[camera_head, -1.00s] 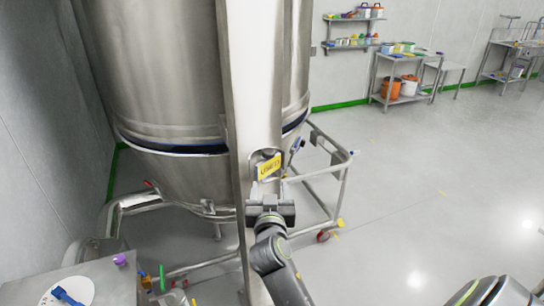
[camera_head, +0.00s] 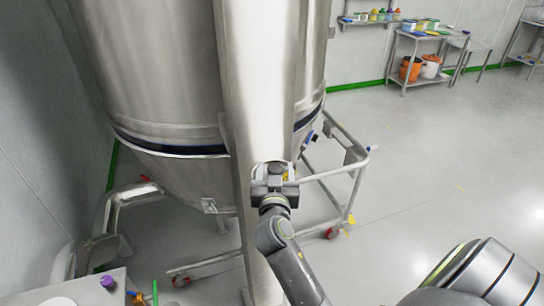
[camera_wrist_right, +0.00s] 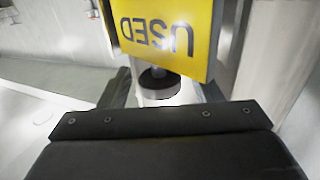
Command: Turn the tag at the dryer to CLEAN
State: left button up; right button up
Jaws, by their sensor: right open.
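The dryer (camera_head: 175,70) is a large steel vessel with a steel column (camera_head: 262,90) in front of it. In the right wrist view, the yellow tag (camera_wrist_right: 165,28) fills the top middle and reads USED upside down. A short round dark-and-light knob (camera_wrist_right: 158,84) shows just below the tag. My right gripper (camera_head: 273,172) is at the column, in front of the tag, and hides most of it in the head view. Its jaws are open, with one dark finger to each side of the knob; contact cannot be told. My left gripper is not in view.
A tubular steel frame with castors (camera_head: 350,180) stands right of the column. A steel pipe (camera_head: 125,205) curves below the vessel at left. A table corner (camera_head: 85,290) with a purple item (camera_head: 107,282) is at lower left. The floor (camera_head: 420,170) at right is open.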

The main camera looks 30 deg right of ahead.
jog(key=shift+w+d, duration=0.2)
jog(key=shift+w, duration=0.1)
jog(key=shift+r, duration=0.1)
jog(key=shift+s+a, duration=0.15)
jog(key=shift+s, duration=0.05)
jog(key=c, duration=1)
jog(key=shift+o, duration=0.2)
jog(key=shift+y, duration=0.3)
